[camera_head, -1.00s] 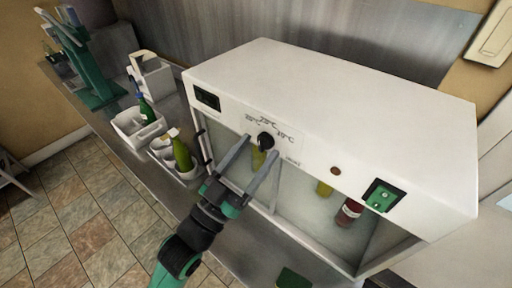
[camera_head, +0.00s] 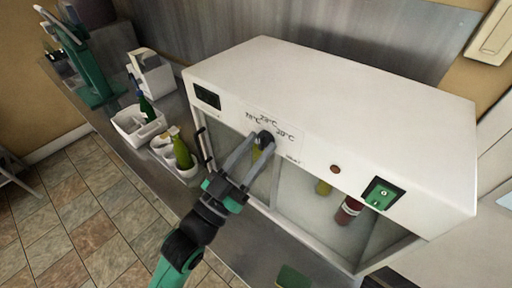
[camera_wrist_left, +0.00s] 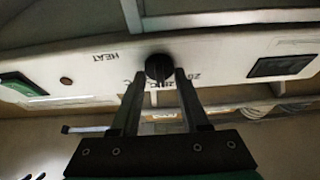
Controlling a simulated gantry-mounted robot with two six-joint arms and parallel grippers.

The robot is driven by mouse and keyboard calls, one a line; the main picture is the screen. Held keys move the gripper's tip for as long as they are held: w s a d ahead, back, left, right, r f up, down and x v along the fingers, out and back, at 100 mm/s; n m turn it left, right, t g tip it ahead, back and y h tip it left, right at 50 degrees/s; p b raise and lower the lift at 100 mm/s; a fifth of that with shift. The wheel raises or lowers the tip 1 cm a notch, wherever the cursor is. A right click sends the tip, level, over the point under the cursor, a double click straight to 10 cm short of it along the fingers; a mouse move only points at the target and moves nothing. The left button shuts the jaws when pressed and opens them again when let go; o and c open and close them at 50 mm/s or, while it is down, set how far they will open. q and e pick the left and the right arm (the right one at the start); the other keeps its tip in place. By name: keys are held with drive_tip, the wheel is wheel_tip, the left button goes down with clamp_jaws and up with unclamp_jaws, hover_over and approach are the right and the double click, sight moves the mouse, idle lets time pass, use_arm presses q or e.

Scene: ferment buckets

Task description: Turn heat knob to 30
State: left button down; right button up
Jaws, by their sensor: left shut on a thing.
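The black heat knob (camera_head: 265,138) sits on the front panel of the white heating cabinet (camera_head: 340,105), with temperature marks around it. My left gripper (camera_head: 259,146) reaches up from below with its two grey fingers closed in on the knob. In the left wrist view the knob (camera_wrist_left: 158,67) stands between the fingertips of the left gripper (camera_wrist_left: 160,80), next to the word HEAT. The fingers and the viewing angle keep me from reading which mark the knob points to. My right gripper is not in view.
A green switch (camera_head: 383,194) and a small brown-red light (camera_head: 335,169) are on the panel to the right. Bottles stand behind the cabinet's glass. White carriers with green bottles (camera_head: 183,154) stand left of the cabinet. A green item (camera_head: 292,277) lies at the front.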

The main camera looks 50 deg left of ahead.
use_arm(q)
drive_tip(key=shift+m, duration=0.3)
drive_tip(key=shift+m+p, duration=0.35)
drive_tip(key=shift+m, duration=0.05)
drive_tip(key=shift+a+m+h, duration=0.1)
drive_tip(key=shift+m+h, duration=0.7)
drive_tip(key=shift+m, duration=0.1)
drive_tip(key=m+h+b, duration=0.2)
drive_tip(key=m+b, duration=0.1)
drive_tip(key=m, duration=0.1)
drive_tip(key=shift+a+f+m, duration=0.1)
drive_tip(key=shift+m, duration=0.3)
drive_tip(key=shift+m+h+b, duration=0.4)
drive_tip(key=shift+m+h, duration=0.4)
drive_tip(key=shift+m, duration=0.2)
drive_tip(key=shift+m+g+h, duration=0.3)
drive_tip(key=shift+m+g, duration=0.2)
drive_tip(key=shift+m, duration=0.7)
drive_tip(key=shift+r, duration=0.2)
